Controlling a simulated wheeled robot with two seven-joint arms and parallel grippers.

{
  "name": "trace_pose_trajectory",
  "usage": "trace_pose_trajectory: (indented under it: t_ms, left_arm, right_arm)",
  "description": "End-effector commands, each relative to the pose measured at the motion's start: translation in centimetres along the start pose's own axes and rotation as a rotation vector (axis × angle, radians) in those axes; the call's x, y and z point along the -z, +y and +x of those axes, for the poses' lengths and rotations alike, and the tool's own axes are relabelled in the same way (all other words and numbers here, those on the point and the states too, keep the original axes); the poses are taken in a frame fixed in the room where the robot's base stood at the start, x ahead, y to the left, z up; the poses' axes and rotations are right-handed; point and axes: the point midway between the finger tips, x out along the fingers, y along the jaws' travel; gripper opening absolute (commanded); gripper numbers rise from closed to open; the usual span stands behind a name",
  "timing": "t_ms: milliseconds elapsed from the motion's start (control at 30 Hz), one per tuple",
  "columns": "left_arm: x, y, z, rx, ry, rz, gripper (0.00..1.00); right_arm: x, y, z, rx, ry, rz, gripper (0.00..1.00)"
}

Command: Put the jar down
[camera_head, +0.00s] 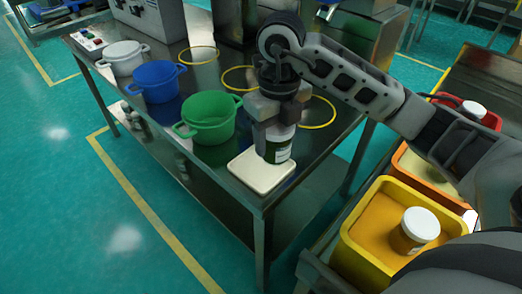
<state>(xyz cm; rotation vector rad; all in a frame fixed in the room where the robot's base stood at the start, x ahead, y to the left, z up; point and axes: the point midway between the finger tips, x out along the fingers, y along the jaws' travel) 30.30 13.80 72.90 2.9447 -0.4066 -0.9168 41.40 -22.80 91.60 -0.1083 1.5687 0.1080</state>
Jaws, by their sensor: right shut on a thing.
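A jar (277,153) with a green label and a white lower part is in my right gripper (277,122), which is shut around its upper part. The gripper points straight down and covers the jar's top. The jar is upright over a flat cream pad (247,178) near the corner of the metal table (232,195). I cannot tell whether its base touches the pad. My left gripper does not show.
A green pot (209,118), a blue pot (158,82) and a white pot (124,58) stand in a row along the table's left side. Yellow rings (240,78) mark the tabletop. At the right, a yellow bin (349,252) holds a white-lidded jar (417,229).

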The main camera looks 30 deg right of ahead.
Motion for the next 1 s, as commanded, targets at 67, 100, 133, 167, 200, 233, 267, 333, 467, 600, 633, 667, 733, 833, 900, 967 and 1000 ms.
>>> trace_pose_trajectory:
  t_ms: [67, 100, 133, 167, 200, 233, 267, 333, 467, 600, 633, 667, 733, 833, 900, 967, 1000]
  left_arm:
    - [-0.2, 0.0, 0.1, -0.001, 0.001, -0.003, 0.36]
    - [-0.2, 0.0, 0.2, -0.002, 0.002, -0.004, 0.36]
    - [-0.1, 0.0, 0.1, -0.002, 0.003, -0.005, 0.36]
    - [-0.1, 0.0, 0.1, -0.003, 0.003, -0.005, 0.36]
    - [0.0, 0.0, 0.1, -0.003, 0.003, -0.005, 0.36]
    - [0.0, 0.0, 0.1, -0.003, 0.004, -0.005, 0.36]
    - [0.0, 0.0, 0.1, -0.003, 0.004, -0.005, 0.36]
    - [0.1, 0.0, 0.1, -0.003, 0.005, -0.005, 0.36]
    - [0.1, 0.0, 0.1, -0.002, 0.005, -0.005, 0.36]
    - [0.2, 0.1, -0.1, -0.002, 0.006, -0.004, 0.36]
    - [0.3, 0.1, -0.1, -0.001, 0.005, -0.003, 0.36]
    - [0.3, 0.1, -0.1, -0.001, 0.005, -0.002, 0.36]
    - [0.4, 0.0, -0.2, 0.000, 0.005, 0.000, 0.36]
    - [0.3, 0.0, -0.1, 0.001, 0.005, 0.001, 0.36]
    - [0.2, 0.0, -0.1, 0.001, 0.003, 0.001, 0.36]
    - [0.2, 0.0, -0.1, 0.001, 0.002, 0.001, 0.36]
    - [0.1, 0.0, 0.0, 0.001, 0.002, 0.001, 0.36]
  right_arm:
    - [-1.6, -0.1, 1.6, -0.004, 0.005, 0.001, 0.32]
    - [-2.2, -0.1, 2.4, -0.003, 0.005, 0.000, 0.32]
    - [-2.7, -0.2, 2.9, -0.002, 0.004, 0.002, 0.32]
    - [-3.1, -0.2, 3.4, -0.002, 0.004, 0.001, 0.32]
    - [-3.6, -0.3, 4.0, -0.001, 0.003, 0.001, 0.32]
    - [-3.9, -0.4, 4.4, -0.001, 0.003, -0.001, 0.32]
    - [-4.2, -0.4, 4.7, 0.000, 0.002, 0.001, 0.32]
    - [-4.7, -0.4, 5.2, -0.002, 0.001, -0.001, 0.32]
    - [-5.2, -0.5, 5.8, 0.000, 0.000, 0.000, 0.32]
    - [-5.5, -0.5, 7.3, 0.000, 0.003, -0.001, 0.32]
    - [-5.4, -0.5, 7.8, -0.001, 0.005, -0.002, 0.32]
    - [-5.5, -0.5, 8.2, -0.001, 0.003, -0.002, 0.32]
    - [-5.5, -0.6, 9.1, 0.000, 0.003, -0.002, 0.32]
    - [-5.6, -0.6, 9.3, 0.001, -0.002, -0.002, 0.32]
    - [-5.6, -0.6, 9.2, 0.001, -0.002, -0.002, 0.32]
    - [-5.5, -0.6, 9.2, 0.001, -0.002, -0.002, 0.32]
    - [-5.5, -0.6, 9.3, 0.001, -0.002, -0.002, 0.32]
